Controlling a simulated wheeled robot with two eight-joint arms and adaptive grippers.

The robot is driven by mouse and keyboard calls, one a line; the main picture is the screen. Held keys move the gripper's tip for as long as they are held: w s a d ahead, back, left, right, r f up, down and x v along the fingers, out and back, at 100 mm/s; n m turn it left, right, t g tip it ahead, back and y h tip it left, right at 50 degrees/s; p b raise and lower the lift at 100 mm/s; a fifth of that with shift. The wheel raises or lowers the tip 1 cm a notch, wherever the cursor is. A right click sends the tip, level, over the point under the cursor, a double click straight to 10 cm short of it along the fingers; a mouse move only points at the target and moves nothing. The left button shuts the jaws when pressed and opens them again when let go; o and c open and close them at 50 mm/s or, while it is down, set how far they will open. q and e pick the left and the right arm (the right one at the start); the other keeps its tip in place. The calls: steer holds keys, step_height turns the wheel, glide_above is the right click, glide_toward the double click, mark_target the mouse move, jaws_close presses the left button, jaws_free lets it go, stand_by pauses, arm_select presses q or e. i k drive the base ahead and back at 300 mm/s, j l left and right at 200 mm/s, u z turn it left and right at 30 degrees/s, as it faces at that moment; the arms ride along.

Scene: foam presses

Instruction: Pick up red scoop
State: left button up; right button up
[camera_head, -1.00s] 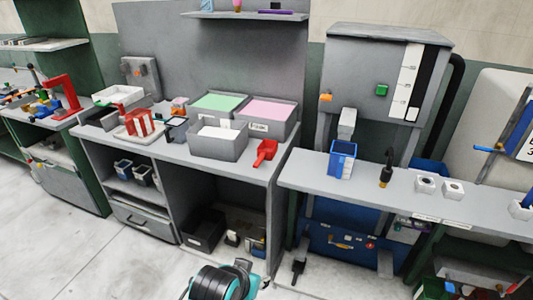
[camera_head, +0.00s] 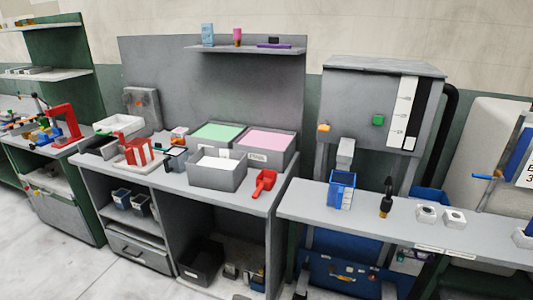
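The red scoop (camera_head: 264,182) lies on the grey workbench top (camera_head: 225,194), near its right front corner. It is just right of an open grey bin (camera_head: 218,173) with white contents. Nothing covers the scoop. Neither of my grippers shows in the head view now.
Bins with green (camera_head: 217,133) and pink (camera_head: 267,142) contents stand behind. A lower grey counter (camera_head: 400,222) to the right holds a blue container (camera_head: 341,190), a dark nozzle-like tool (camera_head: 386,197) and two small white blocks. Clear floor (camera_head: 125,280) lies at the lower left.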

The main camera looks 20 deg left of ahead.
mark_target(263, 186)
steer(key=i+j, duration=0.2)
steer(key=j, duration=0.15)
steer(key=i+j, duration=0.15)
steer(key=j, duration=0.25)
steer(key=i+j, duration=0.2)
steer(key=j, duration=0.15)
steer(key=i+j, duration=0.2)
steer(key=j, duration=0.2)
steer(key=i+j, duration=0.2)
steer(key=j, duration=0.15)
